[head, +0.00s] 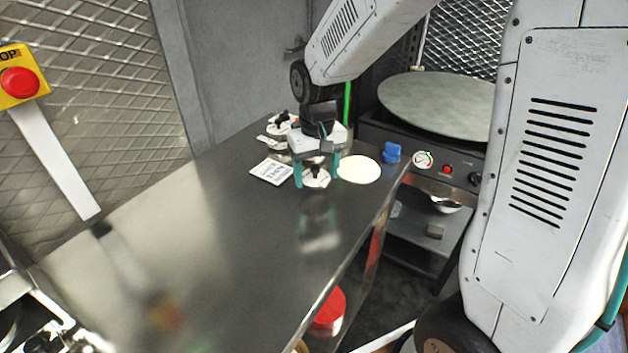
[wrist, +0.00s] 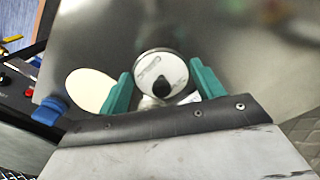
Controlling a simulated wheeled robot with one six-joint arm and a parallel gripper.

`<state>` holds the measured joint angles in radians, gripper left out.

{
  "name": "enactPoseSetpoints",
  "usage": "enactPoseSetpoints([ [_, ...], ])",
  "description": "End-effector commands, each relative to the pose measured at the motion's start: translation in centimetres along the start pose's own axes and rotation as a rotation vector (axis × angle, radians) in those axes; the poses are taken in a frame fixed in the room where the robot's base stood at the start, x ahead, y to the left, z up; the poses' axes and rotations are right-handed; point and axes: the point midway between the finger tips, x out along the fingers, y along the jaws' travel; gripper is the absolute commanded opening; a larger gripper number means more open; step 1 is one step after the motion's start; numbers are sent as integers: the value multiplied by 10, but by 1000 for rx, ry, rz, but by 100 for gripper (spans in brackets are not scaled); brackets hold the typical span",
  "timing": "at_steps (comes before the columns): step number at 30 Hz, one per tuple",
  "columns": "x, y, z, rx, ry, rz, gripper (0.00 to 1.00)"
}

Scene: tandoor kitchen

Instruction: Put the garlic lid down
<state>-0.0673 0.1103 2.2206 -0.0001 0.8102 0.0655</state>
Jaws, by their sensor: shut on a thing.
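The garlic lid (head: 317,181) is a pale round lid with a black knob, seen below my gripper (head: 316,172) at the far end of the steel counter. In the wrist view the lid (wrist: 150,70) lies between the two teal fingers of my gripper (wrist: 160,71), its knob facing the camera. The fingers are shut on it from both sides. A clear gap between lid and counter cannot be made out.
A flat cream disc (head: 359,169) lies just right of the lid, with a blue object (head: 391,152) beyond it. A printed white card (head: 271,171) lies to the left. Other lidded items (head: 281,124) stand behind. The near steel counter (head: 200,240) is clear.

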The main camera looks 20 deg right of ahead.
Motion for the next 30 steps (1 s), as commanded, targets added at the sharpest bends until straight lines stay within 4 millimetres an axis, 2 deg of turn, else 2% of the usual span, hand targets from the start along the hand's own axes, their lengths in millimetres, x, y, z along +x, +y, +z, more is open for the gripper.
enactPoseSetpoints([
  [3, 1, -3, -10, 0, -1, 0, 45],
  [6, 6, -4, -11, 1, -2, 0, 45],
  [13, 35, -2, -10, 2, -4, 0, 45],
  [25, 40, -2, -11, 2, -1, 0, 45],
  [26, 40, -2, -11, 2, 0, 0, 72],
  [27, 40, -2, -11, 2, 0, 0, 83],
  [28, 40, -2, -11, 2, 0, 0, 88],
  [30, 40, -2, -11, 2, 0, 0, 88],
])
